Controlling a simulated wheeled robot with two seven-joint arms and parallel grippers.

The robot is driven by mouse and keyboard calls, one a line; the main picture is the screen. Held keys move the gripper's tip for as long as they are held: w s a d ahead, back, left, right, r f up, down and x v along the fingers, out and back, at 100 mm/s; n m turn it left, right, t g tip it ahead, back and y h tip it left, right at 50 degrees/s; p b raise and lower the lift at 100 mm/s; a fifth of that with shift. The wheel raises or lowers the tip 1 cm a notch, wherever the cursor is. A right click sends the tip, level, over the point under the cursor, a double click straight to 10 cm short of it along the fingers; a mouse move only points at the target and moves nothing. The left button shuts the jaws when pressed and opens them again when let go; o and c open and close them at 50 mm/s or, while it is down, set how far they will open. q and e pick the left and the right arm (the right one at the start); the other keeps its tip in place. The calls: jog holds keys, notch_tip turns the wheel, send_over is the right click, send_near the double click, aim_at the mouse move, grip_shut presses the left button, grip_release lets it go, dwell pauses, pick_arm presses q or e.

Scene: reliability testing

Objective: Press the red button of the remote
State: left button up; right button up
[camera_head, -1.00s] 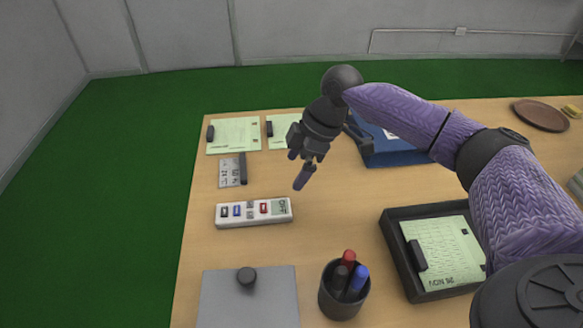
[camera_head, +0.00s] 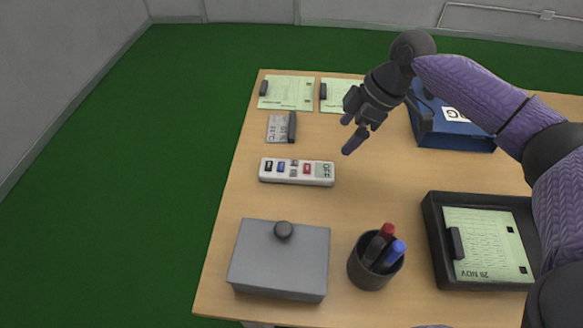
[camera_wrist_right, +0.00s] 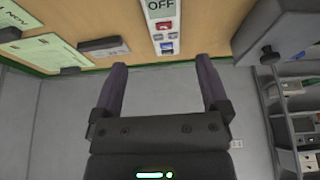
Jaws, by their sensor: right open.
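The white remote (camera_head: 297,171) lies flat on the table, its long side running left to right in the head view. It has several coloured buttons and a display reading OFF at its right end. The red button (camera_head: 307,169) sits just left of that display. My right gripper (camera_head: 347,135) is open and empty, above the table and up and right of the remote in the head view. In the right wrist view the remote (camera_wrist_right: 163,32) and its red button (camera_wrist_right: 164,25) show beyond and between the open fingers (camera_wrist_right: 162,85). My left gripper is not in view.
A grey box with a round knob (camera_head: 280,262) stands in front of the remote. A dark pen cup (camera_head: 374,264) and a black tray (camera_head: 437,235) with a green sheet are to the right. A blue tray (camera_head: 458,132) and clipped papers (camera_head: 290,93) lie farther back. Bare table surrounds the remote.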

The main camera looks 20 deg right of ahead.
grip_shut()
dwell(1.0)
dwell(0.4)
